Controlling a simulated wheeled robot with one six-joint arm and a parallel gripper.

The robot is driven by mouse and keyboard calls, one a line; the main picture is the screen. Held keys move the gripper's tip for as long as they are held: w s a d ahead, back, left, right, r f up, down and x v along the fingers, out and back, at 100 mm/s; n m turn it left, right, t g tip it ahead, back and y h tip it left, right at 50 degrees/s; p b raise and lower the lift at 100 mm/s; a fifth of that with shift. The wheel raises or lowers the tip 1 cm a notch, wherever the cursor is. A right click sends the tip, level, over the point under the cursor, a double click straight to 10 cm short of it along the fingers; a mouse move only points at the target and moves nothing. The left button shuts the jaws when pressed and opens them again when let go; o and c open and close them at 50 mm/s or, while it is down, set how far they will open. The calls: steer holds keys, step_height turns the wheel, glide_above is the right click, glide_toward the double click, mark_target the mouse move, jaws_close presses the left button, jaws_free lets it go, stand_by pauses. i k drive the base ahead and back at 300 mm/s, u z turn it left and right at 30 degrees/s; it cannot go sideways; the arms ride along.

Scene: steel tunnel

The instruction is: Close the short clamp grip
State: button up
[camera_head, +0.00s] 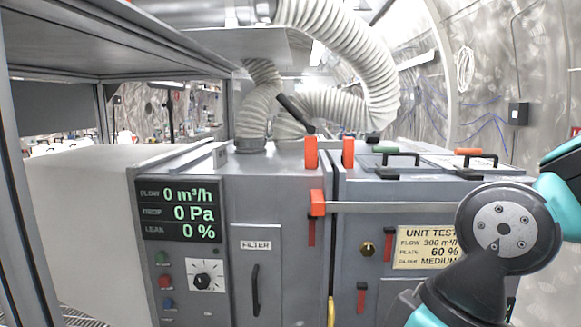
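On top of the grey cabinet, two upright orange-red clamp blocks stand at the seam between the left and right units: a left block (311,152) and a right block (348,152). A black lever grip (295,113) rises tilted up and to the left behind the left block, its lower end near the block's top. Below, another orange-red block (317,202) on the front carries a long pale bar (390,207) running right, partly hidden by my arm. No label tells which is the short clamp. My arm, teal and black, fills the right side; my gripper is not in view.
White corrugated hoses (345,50) arch above and behind the clamps. Black handles with green (385,150) and orange (467,152) parts stand on the right top. The display panel (181,210) reads 0 m³/h, 0 Pa, 0 %. A shelf frame (18,180) stands left.

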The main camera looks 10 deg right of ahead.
mark_target(282, 99)
steer(key=z, duration=0.45)
steer(key=i, duration=0.35)
steer(key=u, duration=1.2)
